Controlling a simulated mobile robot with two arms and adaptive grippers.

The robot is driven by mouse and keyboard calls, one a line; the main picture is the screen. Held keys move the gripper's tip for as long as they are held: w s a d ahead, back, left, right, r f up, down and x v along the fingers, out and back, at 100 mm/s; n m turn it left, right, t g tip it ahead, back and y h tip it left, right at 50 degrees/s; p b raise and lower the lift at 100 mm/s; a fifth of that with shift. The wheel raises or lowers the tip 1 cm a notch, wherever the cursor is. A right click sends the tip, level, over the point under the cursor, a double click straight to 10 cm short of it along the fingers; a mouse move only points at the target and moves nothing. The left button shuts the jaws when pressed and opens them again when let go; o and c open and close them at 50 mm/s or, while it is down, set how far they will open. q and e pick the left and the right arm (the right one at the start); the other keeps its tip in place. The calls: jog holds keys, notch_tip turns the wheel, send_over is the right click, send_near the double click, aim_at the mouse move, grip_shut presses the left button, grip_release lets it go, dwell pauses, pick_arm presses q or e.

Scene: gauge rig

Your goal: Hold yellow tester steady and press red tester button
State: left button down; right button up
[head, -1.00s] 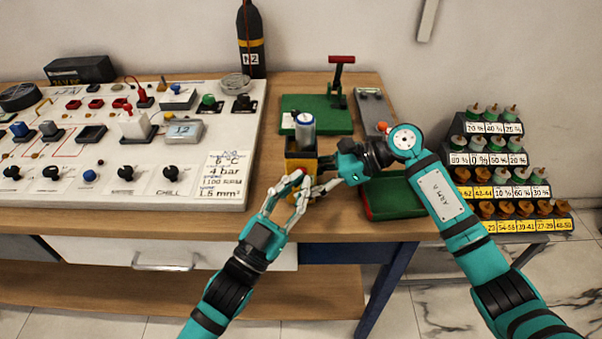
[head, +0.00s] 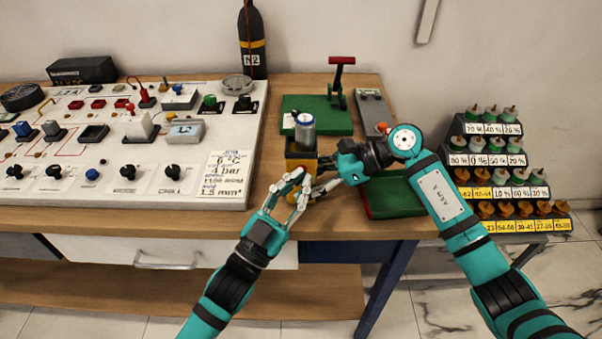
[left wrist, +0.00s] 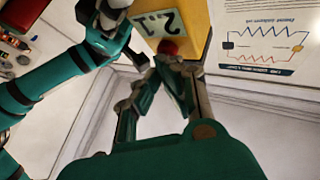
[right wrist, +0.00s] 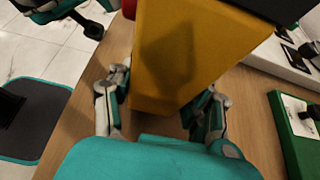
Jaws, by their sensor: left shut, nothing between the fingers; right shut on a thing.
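The yellow tester (head: 297,163) is a yellow box with a dark rim, upright near the bench's front edge, with a silver cylinder (head: 305,132) standing in its top. It fills much of the right wrist view (right wrist: 180,60). My right gripper (right wrist: 165,90) is shut on the tester, one finger on each side. My left gripper (head: 299,178) is shut and empty in front of the tester.
A white panel (head: 110,190) with switches and knobs covers the bench to the left. A green stand with a red handle (head: 341,60) is behind, and a green tray (head: 395,205) is at the right. Racks of labelled bottles (head: 500,170) stand further right.

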pick_arm(q)
jog(key=shift+w+a+r, duration=0.1)
jog(key=shift+r, duration=0.15)
pick_arm(e)
jog(key=shift+w+r, duration=0.1)
jog(key=shift+w+d+f, duration=0.1)
jog(key=shift+w+f, duration=0.15)
jog(key=shift+w, duration=0.05)
pick_arm(q)
jog(key=shift+f, duration=0.2)
jog(key=shift+s, duration=0.3)
pick_arm(e)
jog(key=shift+s, duration=0.1)
pick_arm(q)
jog(key=s, duration=0.5)
